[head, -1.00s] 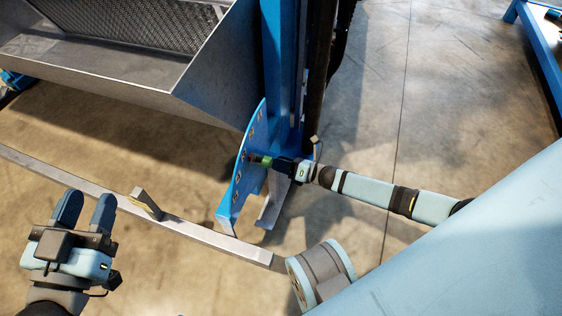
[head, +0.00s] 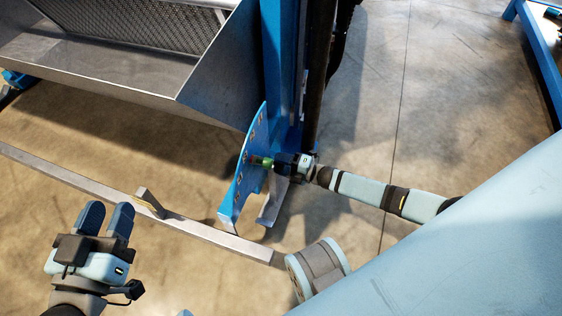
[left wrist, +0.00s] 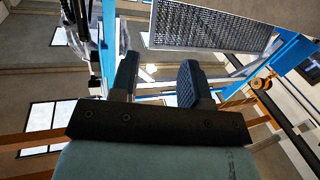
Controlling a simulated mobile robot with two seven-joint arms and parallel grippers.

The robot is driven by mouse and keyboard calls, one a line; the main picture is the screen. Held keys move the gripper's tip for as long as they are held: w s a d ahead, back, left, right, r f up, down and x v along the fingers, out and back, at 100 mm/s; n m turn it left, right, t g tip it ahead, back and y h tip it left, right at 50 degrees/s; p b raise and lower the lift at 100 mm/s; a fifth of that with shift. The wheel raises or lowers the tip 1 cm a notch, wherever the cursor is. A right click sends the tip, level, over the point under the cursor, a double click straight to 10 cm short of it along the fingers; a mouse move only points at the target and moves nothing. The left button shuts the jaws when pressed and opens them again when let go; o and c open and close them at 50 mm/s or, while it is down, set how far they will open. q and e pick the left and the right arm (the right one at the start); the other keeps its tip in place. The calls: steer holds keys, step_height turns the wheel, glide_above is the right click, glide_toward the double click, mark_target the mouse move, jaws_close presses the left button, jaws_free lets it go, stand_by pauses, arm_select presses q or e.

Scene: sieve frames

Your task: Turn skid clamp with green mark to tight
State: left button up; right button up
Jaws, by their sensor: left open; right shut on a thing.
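The clamp with the green mark (head: 263,162) sits at the curved blue plate (head: 238,187) on the blue post of the sieve frame. My right gripper (head: 276,164) is shut on it, reaching in from the right. The jaws hide part of the clamp, and I cannot tell how far it is turned. My left gripper (head: 106,220) is at the lower left in the head view, open and empty, apart from the frame. Its fingers also show in the left wrist view (left wrist: 160,78).
A metal trough with a mesh screen (head: 130,32) fills the upper left. A long grey bar (head: 200,229) with a short upright block (head: 150,202) runs low across the left. A blue frame (head: 540,50) stands at the far right. Bare concrete floor lies between.

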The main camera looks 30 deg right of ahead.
steer(key=m, duration=0.3)
steer(key=shift+m+p, duration=0.4)
steer(key=m, duration=0.2)
steer(key=shift+m, duration=0.3)
arm_select(q)
steer(key=shift+s+d+f+n+g+p, duration=0.15)
steer(key=shift+s+d+n+g+p, duration=0.15)
steer(key=shift+s+n+g+p, duration=0.25)
arm_select(e)
steer(key=shift+s+f+m, duration=0.1)
steer(key=shift+m, duration=1.9)
arm_select(q)
steer(key=shift+s, duration=0.1)
arm_select(e)
steer(key=o, duration=0.9)
steer(key=shift+o, duration=0.2)
arm_select(q)
steer(key=shift+a+r+n+t+p, duration=0.1)
steer(key=shift+r+n+t+p, duration=0.15)
steer(key=shift+r+t+p, duration=0.55)
steer(key=shift+r+n+t+p, duration=0.25)
steer(key=shift+r+p, duration=0.7)
steer(key=shift+r, duration=0.55)
arm_select(e)
steer(key=v, duration=1.3)
steer(key=shift+s+d, duration=0.25)
steer(key=shift+s, duration=0.05)
